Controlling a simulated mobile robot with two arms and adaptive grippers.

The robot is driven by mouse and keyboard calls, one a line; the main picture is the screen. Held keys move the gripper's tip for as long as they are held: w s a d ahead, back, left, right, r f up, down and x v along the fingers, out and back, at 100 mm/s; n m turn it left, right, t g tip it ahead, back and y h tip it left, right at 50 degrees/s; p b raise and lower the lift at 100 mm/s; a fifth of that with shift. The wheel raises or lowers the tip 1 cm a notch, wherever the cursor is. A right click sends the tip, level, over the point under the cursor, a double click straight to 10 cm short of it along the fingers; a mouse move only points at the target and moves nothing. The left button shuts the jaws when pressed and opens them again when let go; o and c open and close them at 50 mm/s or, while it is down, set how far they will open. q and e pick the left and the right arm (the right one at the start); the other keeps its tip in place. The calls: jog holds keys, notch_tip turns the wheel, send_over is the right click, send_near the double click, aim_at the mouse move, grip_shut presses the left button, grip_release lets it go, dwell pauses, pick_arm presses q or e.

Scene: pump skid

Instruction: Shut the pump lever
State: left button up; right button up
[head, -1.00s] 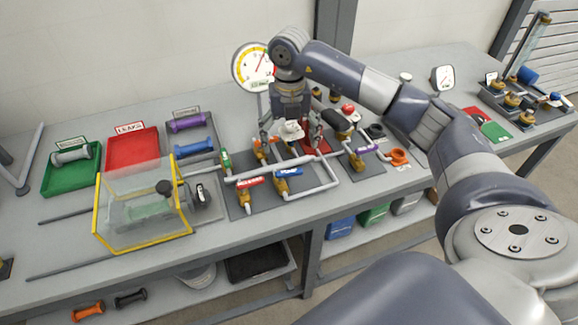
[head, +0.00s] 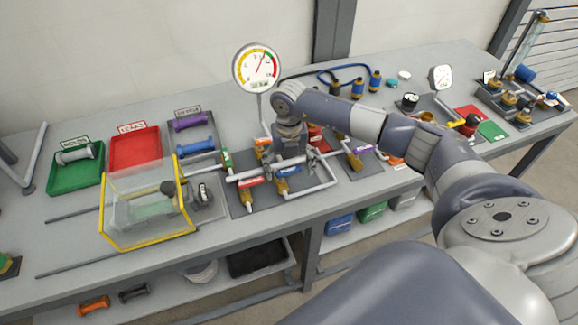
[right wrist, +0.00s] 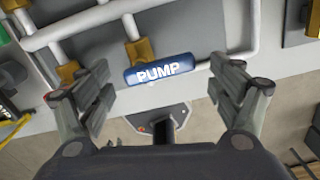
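The pump lever is a blue handle marked PUMP (head: 288,169) on the pipework of the middle dark panel. In the right wrist view the blue lever (right wrist: 160,69) lies near a brass fitting, roughly along a white pipe. My right gripper (head: 291,158) is just behind and above the lever in the head view, pointing down. In the right wrist view its two fingers (right wrist: 163,78) are spread apart, one to each side of the lever, with nothing between them touching it. My left gripper is not in view.
A red lever (head: 251,182) sits left of the blue one, a purple lever (head: 364,149) to the right. A round gauge (head: 257,67) stands behind. A clear yellow-edged guard (head: 148,215) stands to the left. Green (head: 73,179) and red (head: 135,151) trays lie farther left.

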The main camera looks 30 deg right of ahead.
jog(key=c, duration=0.9)
jog(key=shift+w+f+n+b, duration=0.2)
jog(key=shift+n+b, duration=0.3)
jog(key=shift+b, duration=0.4)
jog(key=shift+n+b, duration=0.35)
jog(key=shift+n, duration=0.05)
jog(key=shift+c, duration=0.2)
jog(key=shift+r+n, duration=0.3)
jog(key=o, duration=1)
jog(key=shift+r, duration=0.1)
jog(key=shift+c, duration=0.2)
jog(key=shift+o, duration=0.5)
jog(key=shift+w, duration=0.15)
jog(key=shift+d+f, duration=0.1)
jog(key=shift+f, duration=0.1)
